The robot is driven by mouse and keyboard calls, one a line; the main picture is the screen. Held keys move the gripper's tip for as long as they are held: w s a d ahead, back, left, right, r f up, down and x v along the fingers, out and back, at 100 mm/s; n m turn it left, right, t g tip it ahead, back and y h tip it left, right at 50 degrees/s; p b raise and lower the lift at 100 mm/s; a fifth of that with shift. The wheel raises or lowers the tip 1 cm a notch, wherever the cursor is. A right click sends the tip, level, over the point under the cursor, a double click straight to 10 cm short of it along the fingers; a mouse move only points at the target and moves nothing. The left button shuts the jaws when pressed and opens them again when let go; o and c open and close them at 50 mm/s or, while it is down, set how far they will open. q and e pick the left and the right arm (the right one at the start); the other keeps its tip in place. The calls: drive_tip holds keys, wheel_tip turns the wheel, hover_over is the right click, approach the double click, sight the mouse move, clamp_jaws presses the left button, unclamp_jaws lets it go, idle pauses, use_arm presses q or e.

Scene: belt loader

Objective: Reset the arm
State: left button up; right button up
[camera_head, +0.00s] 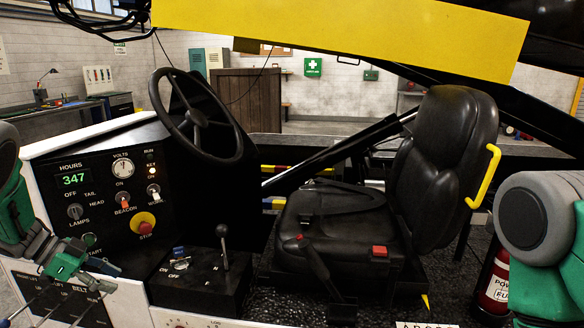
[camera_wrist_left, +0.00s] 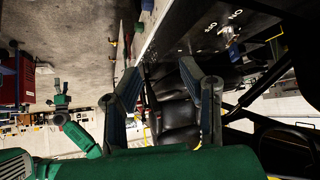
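My left gripper (camera_head: 104,276) is at the lower left in the head view, in front of the control panel (camera_head: 112,196), near the START label and below the lamp switch. In the left wrist view its two grey-blue fingers (camera_wrist_left: 158,78) are spread apart with nothing between them. It is open and empty. My right arm (camera_head: 541,225) shows at the right edge of the head view as a grey joint and green link; its gripper is outside that view. In the left wrist view a small green arm with a hand (camera_wrist_left: 62,100), apparently my right one, is too small to judge.
A black seat (camera_head: 335,222) is at centre right, with a steering wheel (camera_head: 198,116) to its left. A lever (camera_head: 223,240) stands on the lower console. A yellow beam (camera_head: 340,28) crosses overhead. A red extinguisher (camera_head: 494,283) is at the lower right.

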use_arm(q)
drive_tip(key=s+d+f+n+t+y+b, duration=0.25)
drive_tip(key=s+d+f+n, duration=0.35)
drive_tip(key=f, duration=0.5)
drive_tip(key=s+d+f+n+t+y+b, duration=0.1)
drive_tip(key=s+d+f+n+y+b, duration=0.2)
drive_tip(key=d+f, duration=0.65)
drive_tip(key=s+f+n+g+y+b, duration=0.1)
drive_tip(key=s+f+g+b, duration=0.1)
drive_tip(key=s, duration=1.1)
drive_tip(key=s+d+f+n+g+y+b, duration=0.1)
drive_tip(key=s+f+g, duration=0.3)
drive_tip(key=s, duration=1)
wheel_tip(320, 180, down, 2)
drive_tip(key=shift+d+f+n+y+b, duration=0.15)
drive_tip(key=shift+d+n+y+b, duration=0.2)
drive_tip(key=shift+n+b, duration=0.4)
drive_tip(key=shift+w+a+g, duration=0.1)
drive_tip(key=shift+g, duration=0.15)
